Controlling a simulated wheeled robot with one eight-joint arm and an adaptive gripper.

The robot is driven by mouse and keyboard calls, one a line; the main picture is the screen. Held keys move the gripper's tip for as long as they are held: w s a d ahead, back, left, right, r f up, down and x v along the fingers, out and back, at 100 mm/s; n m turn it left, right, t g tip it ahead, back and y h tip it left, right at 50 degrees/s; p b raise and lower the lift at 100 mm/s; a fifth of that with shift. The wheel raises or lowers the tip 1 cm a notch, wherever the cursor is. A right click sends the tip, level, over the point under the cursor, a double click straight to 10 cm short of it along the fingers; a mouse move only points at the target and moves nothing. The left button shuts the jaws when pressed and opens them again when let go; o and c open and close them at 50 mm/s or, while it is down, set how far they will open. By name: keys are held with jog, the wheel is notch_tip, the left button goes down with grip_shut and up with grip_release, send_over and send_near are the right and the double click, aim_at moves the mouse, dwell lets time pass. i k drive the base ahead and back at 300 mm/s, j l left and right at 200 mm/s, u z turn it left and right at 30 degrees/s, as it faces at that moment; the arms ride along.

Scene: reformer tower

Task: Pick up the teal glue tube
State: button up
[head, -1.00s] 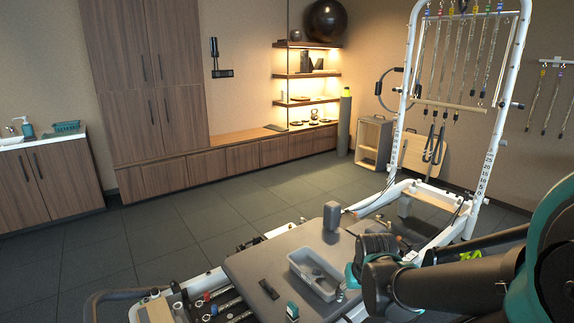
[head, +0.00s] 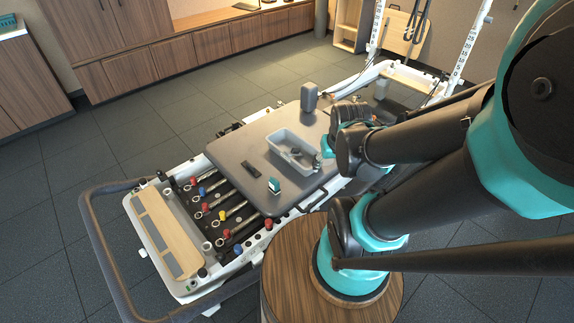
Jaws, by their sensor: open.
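A small teal object with a pale lower part (head: 275,186), which looks like the teal glue tube, is on the dark grey padded carriage (head: 235,160), near its front edge. It is apart from the grey tray (head: 284,157) behind it. It is too small to tell whether it stands or lies. My dark and teal arm reaches in from the right and folds back beside the tray's right side. My gripper cannot be made out; its end seems hidden behind my own arm links.
A dark remote-like item (head: 236,141) lies left, and a grey block (head: 309,97) stands at the back. Springs with coloured ends (head: 215,200) and a curved bar (head: 100,245) are at front left. A round wooden stand (head: 290,265) is below my arm.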

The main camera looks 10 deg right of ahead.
aim_at(274, 185)
jog(key=u, duration=1.25)
jog(key=k+l, duration=0.2)
jog(key=k, duration=0.3)
jog(key=k+l, duration=0.2)
jog(key=k, duration=0.3)
jog(key=z, duration=0.5)
jog(key=i+j+z, duration=0.15)
jog(key=i+j, duration=0.05)
jog(key=j, duration=0.1)
